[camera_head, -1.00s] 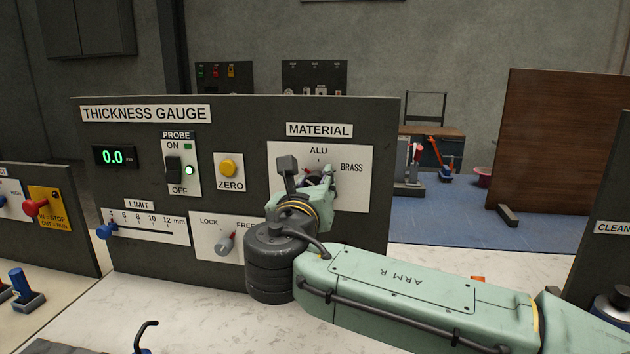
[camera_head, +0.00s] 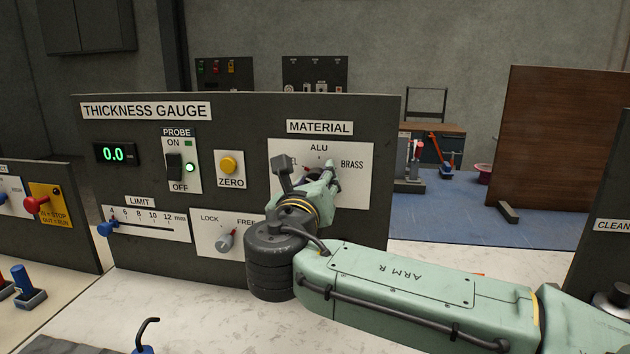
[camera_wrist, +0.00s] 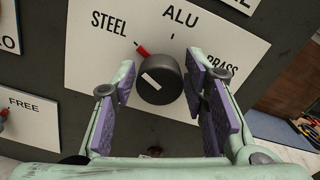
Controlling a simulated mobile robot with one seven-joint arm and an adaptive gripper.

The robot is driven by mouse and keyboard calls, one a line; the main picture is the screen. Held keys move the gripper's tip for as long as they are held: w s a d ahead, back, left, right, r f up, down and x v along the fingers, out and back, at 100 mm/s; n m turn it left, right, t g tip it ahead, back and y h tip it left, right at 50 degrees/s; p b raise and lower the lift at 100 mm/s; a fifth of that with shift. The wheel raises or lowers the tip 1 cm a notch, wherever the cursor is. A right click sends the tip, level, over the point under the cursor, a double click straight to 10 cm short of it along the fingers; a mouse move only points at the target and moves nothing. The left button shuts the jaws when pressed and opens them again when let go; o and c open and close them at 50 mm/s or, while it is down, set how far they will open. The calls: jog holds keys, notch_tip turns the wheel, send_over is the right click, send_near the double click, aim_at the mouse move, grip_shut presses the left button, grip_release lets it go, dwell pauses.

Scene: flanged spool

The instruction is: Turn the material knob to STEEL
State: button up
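The material knob (camera_wrist: 160,80) is a dark round knob on a white plate (camera_wrist: 85,55) marked STEEL, ALU and BRASS. Its red pointer (camera_wrist: 143,51) is turned up and left, toward the STEEL label (camera_wrist: 109,22) and away from the ALU tick. My gripper (camera_wrist: 161,70) is open in the wrist view, one purple-padded finger on each side of the knob, with a visible gap on both sides. Whether the tips reach the knob's depth is hard to tell. In the head view my gripper (camera_head: 322,180) is in front of the plate and hides most of the knob.
The dark panel (camera_head: 235,120) also carries a PROBE switch (camera_head: 174,167), a yellow ZERO button (camera_head: 229,165), a LIMIT slider (camera_head: 107,229) and a LOCK/FREE knob (camera_head: 225,240). The LOCK/FREE knob is close to my wrist. The pale bench top lies below.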

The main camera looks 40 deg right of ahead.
jog(key=shift+o, duration=0.9)
jog(key=v, duration=0.7)
jog(key=shift+s+a, duration=0.2)
